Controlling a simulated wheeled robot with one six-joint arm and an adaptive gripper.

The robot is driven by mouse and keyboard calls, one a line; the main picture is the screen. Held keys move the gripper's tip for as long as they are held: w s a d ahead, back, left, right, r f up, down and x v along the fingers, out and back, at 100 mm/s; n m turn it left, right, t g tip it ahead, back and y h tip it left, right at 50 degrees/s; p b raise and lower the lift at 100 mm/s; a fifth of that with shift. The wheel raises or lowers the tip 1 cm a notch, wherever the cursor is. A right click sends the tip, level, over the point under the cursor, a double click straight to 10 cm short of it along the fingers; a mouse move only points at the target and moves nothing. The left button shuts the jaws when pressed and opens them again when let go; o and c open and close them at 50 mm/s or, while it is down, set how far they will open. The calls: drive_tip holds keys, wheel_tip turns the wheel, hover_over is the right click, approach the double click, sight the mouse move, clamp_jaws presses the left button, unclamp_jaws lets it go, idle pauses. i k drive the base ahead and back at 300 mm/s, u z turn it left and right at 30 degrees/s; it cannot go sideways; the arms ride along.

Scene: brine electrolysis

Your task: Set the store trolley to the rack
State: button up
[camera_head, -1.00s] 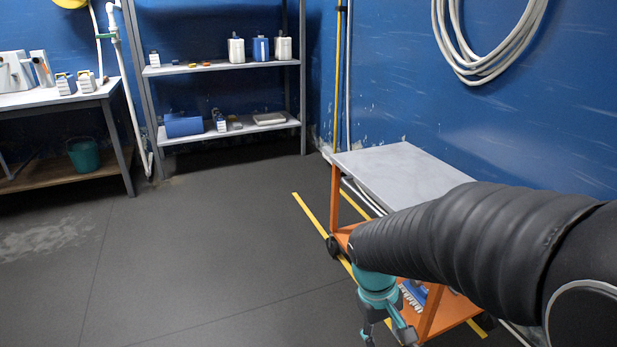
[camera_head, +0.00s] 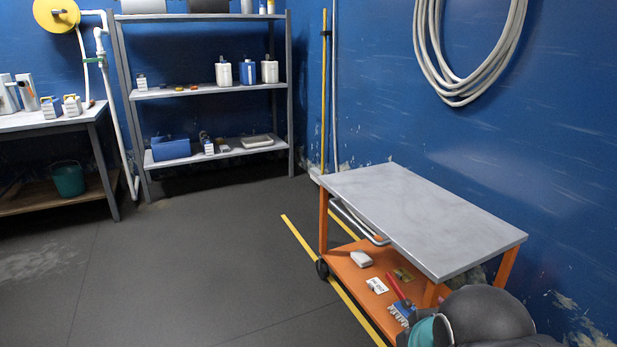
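The store trolley (camera_head: 425,222) stands at the right along the blue wall. It has a bare grey top, orange legs, an orange lower shelf and a dark wheel (camera_head: 322,268). A pale push handle (camera_head: 358,222) is at its far left end. The rack (camera_head: 205,92) is a grey metal shelf unit at the back wall, with clear floor between it and the trolley. My arm (camera_head: 487,315) covers the trolley's near lower corner at the bottom right. My gripper's fingers are out of view.
Yellow floor lines (camera_head: 300,238) run beside and under the trolley. The lower shelf carries a white block (camera_head: 361,259), a card (camera_head: 377,285) and a red-handled brush (camera_head: 400,307). A workbench (camera_head: 50,119) stands at the left. A coiled hose (camera_head: 470,82) hangs on the right wall. The middle floor is open.

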sight(422, 228)
drive_tip(key=z, duration=0.05)
drive_tip(key=k, duration=0.3)
drive_tip(key=u, duration=0.8)
drive_tip(key=i, duration=1.1)
drive_tip(key=z, duration=0.15)
